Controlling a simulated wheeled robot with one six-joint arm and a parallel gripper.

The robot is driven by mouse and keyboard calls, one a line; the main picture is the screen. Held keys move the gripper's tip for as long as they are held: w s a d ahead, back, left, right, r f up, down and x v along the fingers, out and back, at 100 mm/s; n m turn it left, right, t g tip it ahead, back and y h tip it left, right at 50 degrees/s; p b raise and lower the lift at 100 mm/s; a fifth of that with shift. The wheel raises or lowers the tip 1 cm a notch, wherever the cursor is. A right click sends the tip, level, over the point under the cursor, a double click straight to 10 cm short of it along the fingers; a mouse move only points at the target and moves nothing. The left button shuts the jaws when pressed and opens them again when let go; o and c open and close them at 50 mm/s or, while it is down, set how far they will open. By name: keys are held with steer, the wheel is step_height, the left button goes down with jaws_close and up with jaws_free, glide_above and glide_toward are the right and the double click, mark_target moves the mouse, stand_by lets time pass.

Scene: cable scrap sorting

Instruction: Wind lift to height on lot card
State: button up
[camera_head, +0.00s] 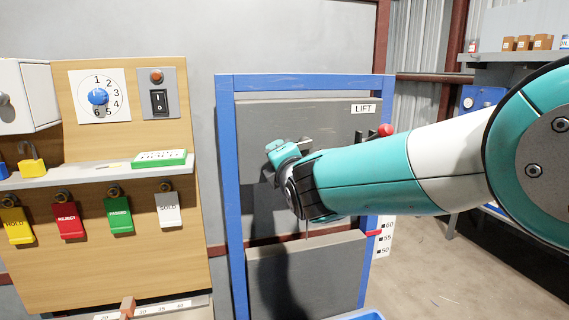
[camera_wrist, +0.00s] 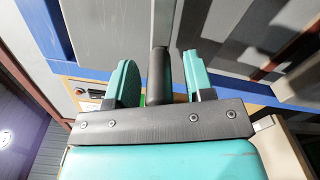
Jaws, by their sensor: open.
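The lift (camera_head: 340,105) is a grey panel in a blue frame, labelled LIFT. A height scale (camera_head: 385,238) with 60, 55 and 50 is at its lower right, with a red pointer (camera_head: 373,233) between 60 and 55. My gripper (camera_head: 285,150) is in front of the panel. In the wrist view, my gripper (camera_wrist: 160,82) is open, with a dark cylindrical handle (camera_wrist: 158,75) between its teal fingers. I cannot tell whether they touch it. A grey bar (camera_wrist: 163,22) continues beyond the handle. My arm hides part of the panel. I cannot make out a lot card.
A red knob (camera_head: 385,130) is right of the panel, beside my arm. A wooden board (camera_head: 90,270) at left carries a dial (camera_head: 97,96), a switch (camera_head: 158,101), a shelf (camera_head: 90,172) and several coloured tags. Open floor (camera_head: 450,290) shows at lower right.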

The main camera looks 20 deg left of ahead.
steer(key=b+v, duration=0.5)
steer(key=v, duration=1.2)
steer(key=shift+s+d, duration=0.1)
steer(key=shift+d, duration=0.15)
steer(key=d+f+m+g+h+p, duration=0.2)
steer(key=d+f+m+g+h, duration=0.3)
steer(key=d+m, duration=0.7)
steer(key=s+d+f+m+g+p, duration=0.1)
steer(key=s+d+f+m+g, duration=0.2)
steer(key=s+d+m+g, duration=0.2)
steer(key=s+d, duration=0.3)
steer(key=shift+s+d+m, duration=0.3)
steer(key=shift+d, duration=0.05)
steer(key=s+d+m+g, duration=0.1)
steer(key=s, duration=0.2)
steer(key=s+d+m+g, duration=0.2)
steer(key=s, duration=0.2)
steer(key=s+d+m+g, duration=0.1)
steer(key=s+m, duration=0.1)
steer(key=s, duration=0.2)
steer(key=shift+d+f+g+h+p, duration=0.2)
steer(key=shift+f+g+h+p, duration=0.15)
steer(key=shift+f+g+h, duration=0.05)
steer(key=c, duration=0.4)
steer(key=shift+s, duration=0.15)
steer(key=c, duration=0.4)
steer(key=shift+d, duration=0.1)
jaws_close()
